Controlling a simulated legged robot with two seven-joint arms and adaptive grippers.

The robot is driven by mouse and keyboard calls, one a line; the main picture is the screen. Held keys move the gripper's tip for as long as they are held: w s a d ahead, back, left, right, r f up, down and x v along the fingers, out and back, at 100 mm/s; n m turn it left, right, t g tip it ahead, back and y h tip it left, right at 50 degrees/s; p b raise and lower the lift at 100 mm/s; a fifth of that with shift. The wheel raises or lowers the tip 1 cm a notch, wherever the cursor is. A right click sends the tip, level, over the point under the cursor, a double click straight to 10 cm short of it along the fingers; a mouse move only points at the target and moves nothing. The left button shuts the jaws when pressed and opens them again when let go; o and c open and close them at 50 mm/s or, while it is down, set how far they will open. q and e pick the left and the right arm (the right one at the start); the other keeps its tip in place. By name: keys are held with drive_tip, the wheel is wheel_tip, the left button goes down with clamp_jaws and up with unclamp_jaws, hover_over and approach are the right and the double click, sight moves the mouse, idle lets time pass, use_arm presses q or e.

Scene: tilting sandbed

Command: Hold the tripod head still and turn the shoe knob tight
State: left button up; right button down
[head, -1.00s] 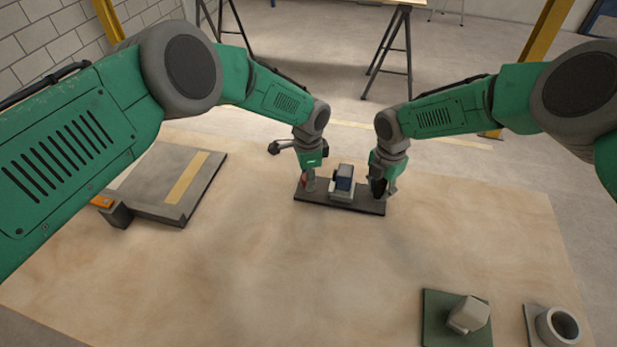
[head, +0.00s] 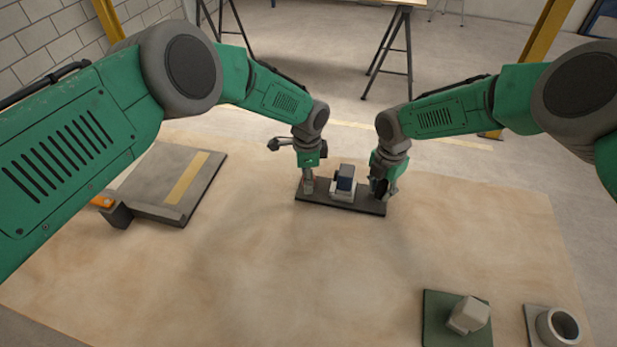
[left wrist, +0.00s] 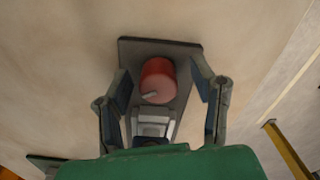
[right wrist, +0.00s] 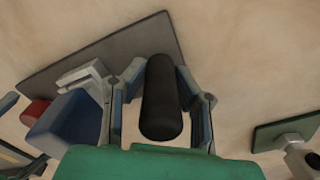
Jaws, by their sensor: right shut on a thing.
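The tripod head (head: 344,183), a light grey body with a dark blue part, sits on a dark base plate (head: 352,208). The red shoe knob (left wrist: 157,80), with a pale mark on its face, stands at one end of the plate. My left gripper (left wrist: 160,85) is open, with its fingers on both sides of the knob and visible gaps. In the head view it (head: 308,186) hides the knob. My right gripper (right wrist: 160,85) is shut on a black cylindrical handle (right wrist: 161,100) at the other end of the plate. It also shows in the head view (head: 383,192).
A grey slab (head: 160,190) with a tan stripe lies at the left. A green plate with a pale block (head: 468,315) and a grey ring-shaped part (head: 558,327) are at the front right. The middle front of the table is clear.

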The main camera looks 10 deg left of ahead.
use_arm(q)
drive_tip(key=shift+d, duration=0.1)
drive_tip(key=shift+r, duration=0.5)
wheel_tip(320, 180, up, 11)
use_arm(e)
drive_tip(key=shift+a, duration=0.1)
use_arm(q)
drive_tip(key=shift+f, duration=0.1)
use_arm(e)
drive_tip(key=c, duration=1.2)
unclamp_jaws()
